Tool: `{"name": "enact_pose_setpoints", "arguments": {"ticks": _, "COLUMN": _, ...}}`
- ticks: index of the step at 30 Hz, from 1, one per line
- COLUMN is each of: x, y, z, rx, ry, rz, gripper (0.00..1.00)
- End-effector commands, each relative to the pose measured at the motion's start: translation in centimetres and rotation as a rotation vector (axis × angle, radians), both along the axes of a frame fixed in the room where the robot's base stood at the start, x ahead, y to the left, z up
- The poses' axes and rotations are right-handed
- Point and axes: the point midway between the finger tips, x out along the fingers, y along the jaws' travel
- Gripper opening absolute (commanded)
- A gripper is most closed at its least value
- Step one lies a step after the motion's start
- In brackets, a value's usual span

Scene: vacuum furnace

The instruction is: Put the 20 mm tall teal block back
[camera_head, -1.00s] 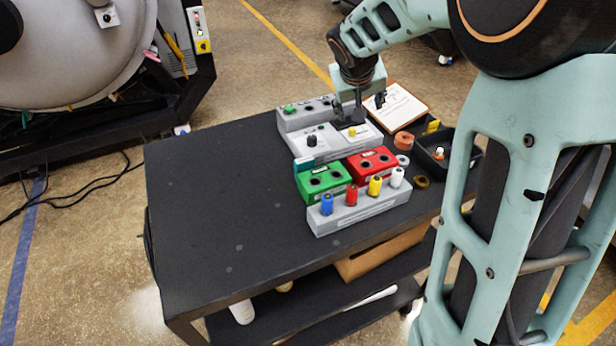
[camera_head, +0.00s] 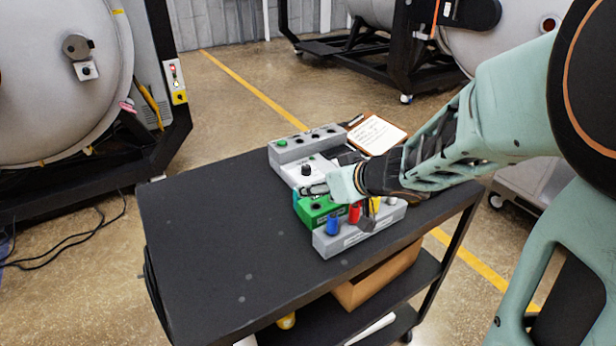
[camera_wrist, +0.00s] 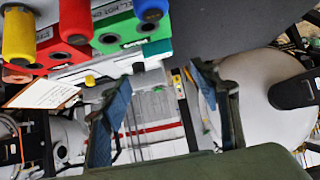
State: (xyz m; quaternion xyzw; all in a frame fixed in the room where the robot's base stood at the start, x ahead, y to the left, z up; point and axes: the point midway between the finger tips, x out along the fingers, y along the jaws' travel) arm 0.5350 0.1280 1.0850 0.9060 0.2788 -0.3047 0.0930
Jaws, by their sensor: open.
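A small teal block (camera_wrist: 157,47) shows in the wrist view beside the green holder (camera_wrist: 125,30), near the grey panel. In the head view only a sliver of the teal block (camera_head: 296,197) shows at the green holder's (camera_head: 318,212) left back corner. My gripper (camera_wrist: 162,88) is open, with nothing between its fingers. In the head view my gripper (camera_head: 322,190) is turned sideways above the holders and hides part of them. The block is outside the fingers; its exact distance from them is unclear.
A grey rack (camera_head: 338,240) with blue, red and yellow pegs stands at the front. A white box (camera_head: 297,174) and a grey box (camera_head: 285,152) with holes stand behind. A clipboard (camera_head: 378,134) lies at the back. The cart's left half (camera_head: 215,225) is bare.

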Motion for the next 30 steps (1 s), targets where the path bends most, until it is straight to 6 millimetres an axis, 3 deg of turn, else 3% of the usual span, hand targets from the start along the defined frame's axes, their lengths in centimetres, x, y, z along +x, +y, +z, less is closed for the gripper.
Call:
{"name": "enact_pose_setpoints", "arguments": {"ticks": 3, "x": 1.3, "y": 0.9, "z": -1.8, "rx": -0.001, "ry": 0.002, "rz": 0.001, "gripper": 0.56}}
{"name": "enact_pose_setpoints", "arguments": {"ticks": 11, "x": 2.7, "y": 1.8, "z": -2.9, "rx": -0.002, "ry": 0.000, "rz": -0.002, "gripper": 0.56}}
{"name": "enact_pose_setpoints", "arguments": {"ticks": 18, "x": 4.7, "y": 3.2, "z": -5.4, "rx": -0.002, "ry": 0.001, "rz": 0.000, "gripper": 0.56}}
{"name": "enact_pose_setpoints", "arguments": {"ticks": 30, "x": 5.6, "y": 3.7, "z": -5.8, "rx": -0.003, "ry": -0.001, "rz": -0.003, "gripper": 0.55}}
